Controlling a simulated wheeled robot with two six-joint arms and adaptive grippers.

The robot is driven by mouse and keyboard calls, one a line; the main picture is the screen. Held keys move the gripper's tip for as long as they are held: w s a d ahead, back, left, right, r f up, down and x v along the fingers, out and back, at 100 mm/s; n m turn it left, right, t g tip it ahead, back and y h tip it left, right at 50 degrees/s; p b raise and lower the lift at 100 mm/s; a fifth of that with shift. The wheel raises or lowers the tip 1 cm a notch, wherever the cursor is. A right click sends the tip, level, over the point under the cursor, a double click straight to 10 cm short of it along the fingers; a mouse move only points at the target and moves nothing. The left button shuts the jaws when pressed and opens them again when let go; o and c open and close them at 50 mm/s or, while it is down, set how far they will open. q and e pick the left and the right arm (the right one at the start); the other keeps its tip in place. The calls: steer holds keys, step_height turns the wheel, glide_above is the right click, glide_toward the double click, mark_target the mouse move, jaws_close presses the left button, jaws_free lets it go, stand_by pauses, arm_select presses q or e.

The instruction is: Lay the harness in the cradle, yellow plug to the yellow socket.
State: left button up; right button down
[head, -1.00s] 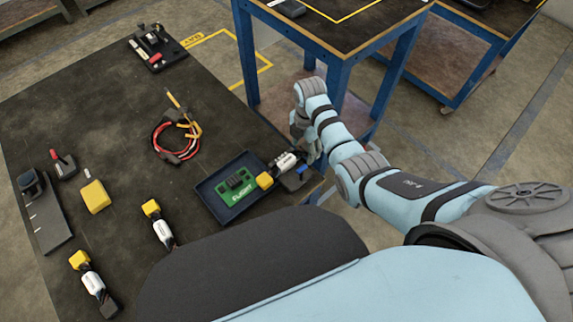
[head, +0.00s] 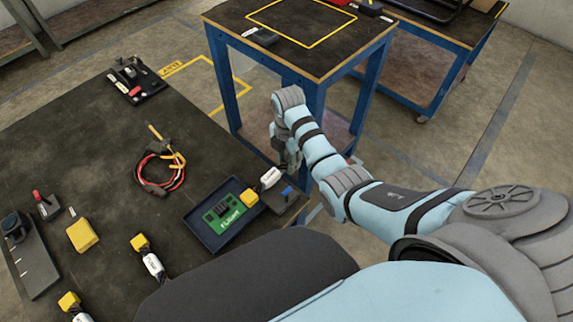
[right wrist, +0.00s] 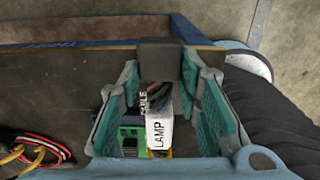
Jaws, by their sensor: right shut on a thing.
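My right gripper (head: 286,152) is over the right side of the dark table, shut on a harness. In the right wrist view its teal fingers stand on both sides of the harness's black end (right wrist: 160,58). The harness has a white label (head: 270,178) reading LAMP and a yellow plug (head: 249,198). The yellow plug points away from the gripper, over the right part of a navy tray (head: 190,221). I cannot tell for sure which fixture is the cradle; a black fixture with small coloured parts (head: 137,80) stands at the far end. My left gripper is not in view.
The tray holds a green board (head: 222,214). A black block with a blue part (head: 282,198) is beside it. A red cable loop (head: 162,172), a yellow block (head: 83,235) and two similar harnesses (head: 153,264) lie on the table. A blue workbench (head: 300,50) stands behind.

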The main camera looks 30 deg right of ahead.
step_height(320, 180, up, 15)
steer(key=p, duration=0.6)
steer(key=shift+r+p, duration=0.15)
steer(key=shift+p, duration=0.25)
